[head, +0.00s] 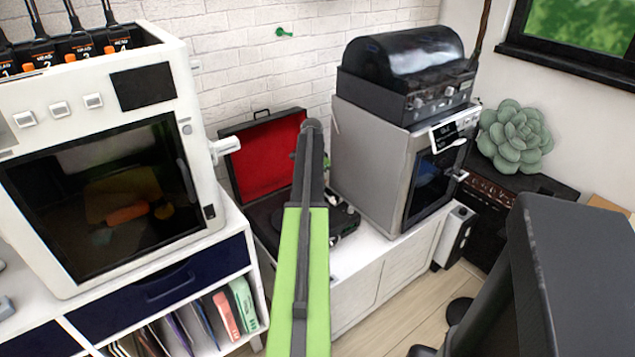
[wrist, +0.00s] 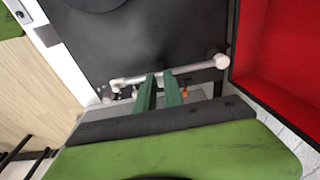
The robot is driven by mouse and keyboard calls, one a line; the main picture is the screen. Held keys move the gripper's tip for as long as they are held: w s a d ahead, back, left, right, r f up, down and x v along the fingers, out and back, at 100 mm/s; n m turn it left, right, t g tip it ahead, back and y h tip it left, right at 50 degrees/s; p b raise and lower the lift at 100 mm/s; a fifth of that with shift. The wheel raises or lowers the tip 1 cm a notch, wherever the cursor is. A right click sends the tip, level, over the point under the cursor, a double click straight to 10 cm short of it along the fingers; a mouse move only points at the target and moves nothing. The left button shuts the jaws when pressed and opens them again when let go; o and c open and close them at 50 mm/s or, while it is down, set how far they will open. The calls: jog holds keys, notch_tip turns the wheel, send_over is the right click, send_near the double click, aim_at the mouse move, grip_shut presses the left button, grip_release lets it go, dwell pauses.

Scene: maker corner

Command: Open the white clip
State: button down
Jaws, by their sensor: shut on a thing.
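The white clip (wrist: 195,69) shows in the wrist view as a slim white bar with a round knob at its right end. It lies across the dark deck of a record player (wrist: 135,40). My gripper (wrist: 158,76) has two dark green fingers close together at the middle of the bar, shut on it. The fingers cover a small part of the bar. In the head view my own arm hides the gripper and the clip. The record player's edge (head: 345,222) shows beside my arm there.
The open red-lined lid (head: 265,155) stands behind the player on a white cabinet (head: 385,265). A grey oven-like machine (head: 370,165) stands close on the right. A white machine with a dark window (head: 190,75) stands on the left.

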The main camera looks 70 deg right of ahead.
jog(key=t+y, duration=0.1)
jog(key=d+t+y, duration=0.1)
jog(key=shift+s+d+r+y, duration=0.15)
jog(key=shift+s+y, duration=0.05)
jog(key=shift+y, duration=0.2)
jog(key=shift+d+y, duration=0.1)
jog(key=shift+y, duration=0.3)
jog(key=shift+s+r+t, duration=0.1)
jog(key=shift+t, duration=0.2)
jog(key=c, duration=1.4)
grip_release()
jog(key=shift+c, duration=0.2)
